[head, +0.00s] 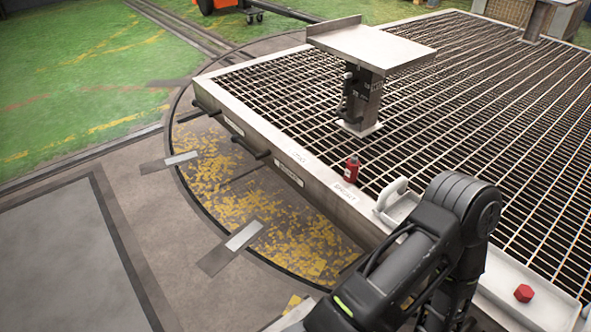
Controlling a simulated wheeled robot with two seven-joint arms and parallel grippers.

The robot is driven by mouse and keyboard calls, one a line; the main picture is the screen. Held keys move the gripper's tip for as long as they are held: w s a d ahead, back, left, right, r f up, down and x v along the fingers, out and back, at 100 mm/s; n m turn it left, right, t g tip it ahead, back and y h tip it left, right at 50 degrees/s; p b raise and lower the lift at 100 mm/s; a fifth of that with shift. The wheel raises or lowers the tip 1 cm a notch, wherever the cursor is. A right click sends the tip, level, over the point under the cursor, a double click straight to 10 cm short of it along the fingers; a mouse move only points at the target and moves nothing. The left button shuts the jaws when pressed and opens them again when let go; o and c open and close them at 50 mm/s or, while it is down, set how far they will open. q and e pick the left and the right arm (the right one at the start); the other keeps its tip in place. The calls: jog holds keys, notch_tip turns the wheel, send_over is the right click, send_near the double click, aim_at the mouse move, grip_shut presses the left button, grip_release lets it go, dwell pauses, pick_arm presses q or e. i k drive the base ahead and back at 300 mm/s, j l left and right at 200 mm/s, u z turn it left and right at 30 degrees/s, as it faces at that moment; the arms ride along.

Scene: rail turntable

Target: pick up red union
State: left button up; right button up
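A small red hexagonal piece (524,293), which looks like the red union, lies in the shallow light tray (540,300) at the lower right. A second red item (352,169), small and upright like a little bottle with a dark top, stands on the grating's front rim near a label. One of my black arms is bent in front of the tray and hides part of it. Neither gripper's fingers show.
A grey grated deck (500,130) with a pale rim fills the right. A raised metal plate (370,45) on a post stands on it. A white curved piece (392,192) lies at the tray's left end. Dark handles (250,149) stick out from the deck's front side.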

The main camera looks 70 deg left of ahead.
aim_at(352, 171)
jog(key=u, duration=2.05)
jog(key=i+j+z, duration=0.1)
jog(key=z, duration=0.3)
jog(key=j+z, duration=0.2)
jog(key=z, duration=0.25)
jog(key=i+j+z, duration=0.1)
jog(key=z, duration=0.3)
jog(key=j+z, duration=0.25)
jog(key=z, duration=0.15)
jog(key=j+z, duration=0.15)
jog(key=z, duration=0.3)
jog(key=k+j+z, duration=0.1)
jog(key=j, duration=0.35)
jog(key=k+j+z, duration=0.1)
jog(key=j, duration=0.3)
jog(key=k+j+z, duration=0.15)
jog(key=j, duration=0.3)
jog(key=k+j+z, duration=0.1)
jog(key=j, duration=0.3)
jog(key=k+j+z, duration=0.1)
jog(key=k+j, duration=0.2)
